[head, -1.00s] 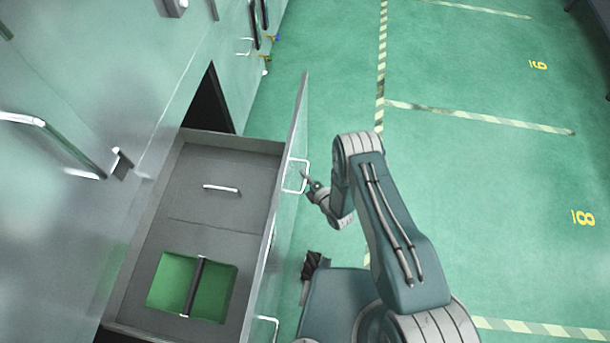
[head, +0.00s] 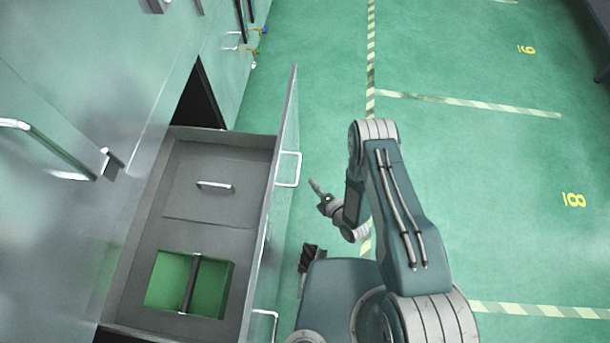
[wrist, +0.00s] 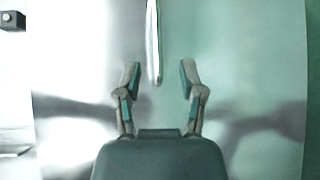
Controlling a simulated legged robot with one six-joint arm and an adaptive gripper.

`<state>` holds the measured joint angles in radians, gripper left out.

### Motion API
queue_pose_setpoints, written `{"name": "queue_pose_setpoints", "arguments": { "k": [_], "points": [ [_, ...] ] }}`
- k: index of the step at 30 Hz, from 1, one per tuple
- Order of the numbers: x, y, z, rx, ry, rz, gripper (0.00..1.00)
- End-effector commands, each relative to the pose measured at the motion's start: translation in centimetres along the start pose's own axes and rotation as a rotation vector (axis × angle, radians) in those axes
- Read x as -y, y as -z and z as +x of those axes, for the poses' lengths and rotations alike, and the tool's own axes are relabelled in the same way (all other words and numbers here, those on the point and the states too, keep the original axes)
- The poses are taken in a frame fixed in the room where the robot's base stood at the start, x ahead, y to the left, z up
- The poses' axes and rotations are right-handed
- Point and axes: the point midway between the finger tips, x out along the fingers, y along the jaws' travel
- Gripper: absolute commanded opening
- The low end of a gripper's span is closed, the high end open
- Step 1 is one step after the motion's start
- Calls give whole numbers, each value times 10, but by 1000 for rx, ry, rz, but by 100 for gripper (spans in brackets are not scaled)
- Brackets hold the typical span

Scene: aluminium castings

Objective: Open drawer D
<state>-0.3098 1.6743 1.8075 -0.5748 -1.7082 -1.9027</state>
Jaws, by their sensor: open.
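A deep grey drawer (head: 219,145) stands pulled out from the cabinet in the head view; no letter is readable on it. Its tall front panel (head: 290,115) carries two white bar handles, an upper one (head: 289,169) and a lower one (head: 265,322). My gripper (head: 315,186) is to the right of the upper handle, apart from it, with its fingers towards the panel. In the wrist view my gripper (wrist: 160,78) is open and empty. A pale handle bar (wrist: 153,45) runs upright ahead of the fingers, roughly in line with the gap between them.
Inside the drawer are a grey lid with a small handle (head: 214,185) and a green divided compartment (head: 222,297). The cabinet face (head: 60,70) with another long handle (head: 45,146) is on the left. Green floor (head: 450,180) with striped lines lies free on the right.

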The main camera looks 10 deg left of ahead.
Motion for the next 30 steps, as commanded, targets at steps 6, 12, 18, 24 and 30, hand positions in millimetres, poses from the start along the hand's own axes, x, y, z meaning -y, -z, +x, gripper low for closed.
{"name": "queue_pose_setpoints", "arguments": {
  "k": [6,12,18,24,30],
  "points": [
    [1,0,-26,1,2,1,51],
    [1,0,-29,0,2,0,51],
    [1,0,-29,0,2,0,51],
    [0,0,-28,0,3,0,51],
    [-24,-34,-6,18,53,33,51]
  ]
}}
